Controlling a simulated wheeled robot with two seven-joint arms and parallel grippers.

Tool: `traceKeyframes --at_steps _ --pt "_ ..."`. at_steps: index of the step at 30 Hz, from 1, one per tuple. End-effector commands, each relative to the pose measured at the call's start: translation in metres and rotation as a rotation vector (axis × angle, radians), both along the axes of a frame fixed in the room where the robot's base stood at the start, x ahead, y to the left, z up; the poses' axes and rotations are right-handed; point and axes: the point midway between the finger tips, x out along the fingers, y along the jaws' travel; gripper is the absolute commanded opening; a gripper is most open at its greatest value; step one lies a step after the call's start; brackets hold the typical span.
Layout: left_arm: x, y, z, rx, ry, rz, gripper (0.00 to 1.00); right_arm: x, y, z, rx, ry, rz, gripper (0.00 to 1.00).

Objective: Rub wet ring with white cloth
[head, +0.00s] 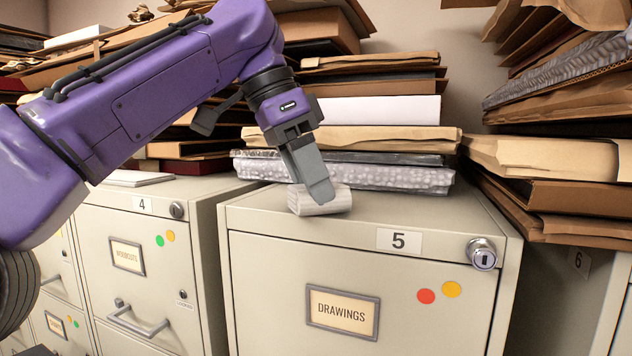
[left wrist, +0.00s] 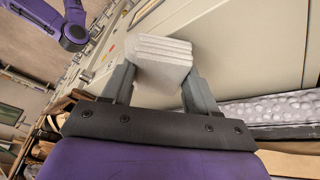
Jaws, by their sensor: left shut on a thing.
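The white cloth (head: 325,201) is a folded, layered pad on the top of the filing cabinet numbered 5 (head: 440,216), near its front left. My left gripper (head: 315,188) points down and is shut on the cloth. In the left wrist view the cloth (left wrist: 160,58) sits between the two fingers of my left gripper (left wrist: 158,88). The cloth appears to touch the cabinet top. I cannot see a wet ring; the cloth and gripper hide part of the surface. My right gripper is in neither view.
Stacked folders and a bubble-wrapped parcel (head: 390,178) stand right behind the cloth. Brown envelopes (head: 550,160) overhang on the right. A lock (head: 482,253) sticks out of the cabinet front. The cabinet numbered 4 (head: 142,240) stands to the left. The top's front right strip is bare.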

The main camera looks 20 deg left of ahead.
Motion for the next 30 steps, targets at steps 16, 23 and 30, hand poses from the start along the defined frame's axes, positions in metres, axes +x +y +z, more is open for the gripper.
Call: traceKeyframes --at_steps 16,23,30 --pt "-0.013 0.0 0.006 0.003 0.006 0.0 0.19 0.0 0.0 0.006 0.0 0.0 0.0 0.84" --pt "-0.013 0.0 0.031 0.002 0.003 0.0 0.19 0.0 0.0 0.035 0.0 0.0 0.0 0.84" --pt "-0.012 0.0 0.052 0.0 0.002 0.0 0.19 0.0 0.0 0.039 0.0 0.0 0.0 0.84"
